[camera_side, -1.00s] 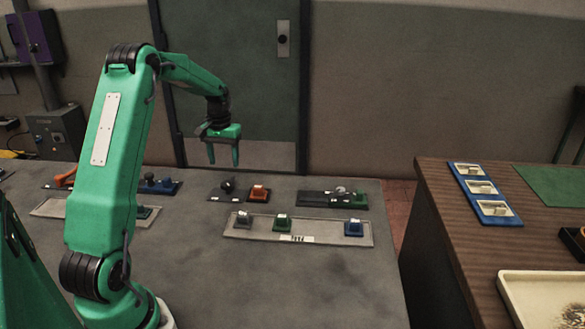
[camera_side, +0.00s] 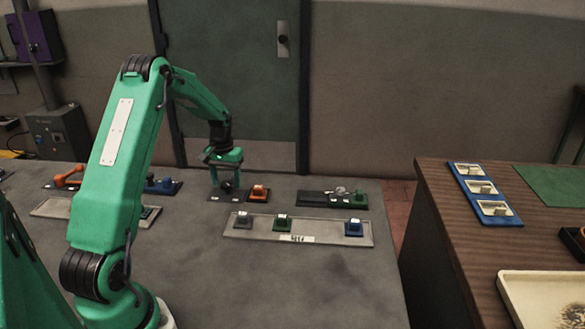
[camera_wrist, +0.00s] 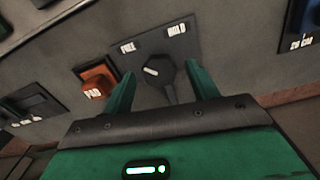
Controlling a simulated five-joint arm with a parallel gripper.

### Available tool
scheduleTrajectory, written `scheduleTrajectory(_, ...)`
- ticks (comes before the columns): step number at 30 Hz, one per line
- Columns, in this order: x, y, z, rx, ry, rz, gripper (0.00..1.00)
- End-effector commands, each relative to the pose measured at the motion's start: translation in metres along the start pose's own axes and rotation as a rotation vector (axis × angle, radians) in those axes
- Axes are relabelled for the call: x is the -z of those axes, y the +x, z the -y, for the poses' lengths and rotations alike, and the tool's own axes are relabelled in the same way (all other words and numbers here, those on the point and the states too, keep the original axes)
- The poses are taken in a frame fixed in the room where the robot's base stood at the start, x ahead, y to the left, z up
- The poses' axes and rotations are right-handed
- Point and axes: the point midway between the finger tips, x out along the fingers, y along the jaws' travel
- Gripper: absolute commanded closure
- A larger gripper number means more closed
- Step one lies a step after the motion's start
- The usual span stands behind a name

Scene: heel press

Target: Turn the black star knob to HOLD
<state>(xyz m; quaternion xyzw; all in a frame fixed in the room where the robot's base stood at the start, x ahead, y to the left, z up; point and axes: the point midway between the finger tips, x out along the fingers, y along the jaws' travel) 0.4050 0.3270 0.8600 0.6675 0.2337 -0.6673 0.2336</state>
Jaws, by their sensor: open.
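The black star knob (camera_wrist: 158,70) sits on a dark grey plate (camera_wrist: 186,45) in the wrist view. The plate carries two labels, one reading FREE and one that looks like HOLD (camera_wrist: 176,29). A white mark on the knob's face lies slanted; I cannot tell which label it points to. In the side view the knob (camera_side: 227,187) is small and partly hidden by my fingers. My gripper (camera_side: 226,181) is open and points down at it. In the wrist view my gripper's fingers (camera_wrist: 163,85) stand on either side of the knob, with gaps showing between them and it.
An orange button block (camera_side: 258,193) stands just right of the knob's plate. A dark panel with a green block (camera_side: 360,200) lies further right. A long grey panel (camera_side: 297,238) with several blocks lies in front. The bench front is clear.

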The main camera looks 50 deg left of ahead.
Motion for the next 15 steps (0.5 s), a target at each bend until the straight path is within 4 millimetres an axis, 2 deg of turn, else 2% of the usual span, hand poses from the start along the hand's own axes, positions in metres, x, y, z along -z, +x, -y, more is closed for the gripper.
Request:
scheduleTrajectory(4,-0.0001,0.0001,0.0,0.0,0.0,0.0,0.41)
scheduleTrajectory(13,-0.0001,-0.0001,0.0,0.0,0.0,0.0,1.0)
scheduleTrajectory(15,-0.0001,-0.0002,0.0,0.0,0.0,0.0,1.0)
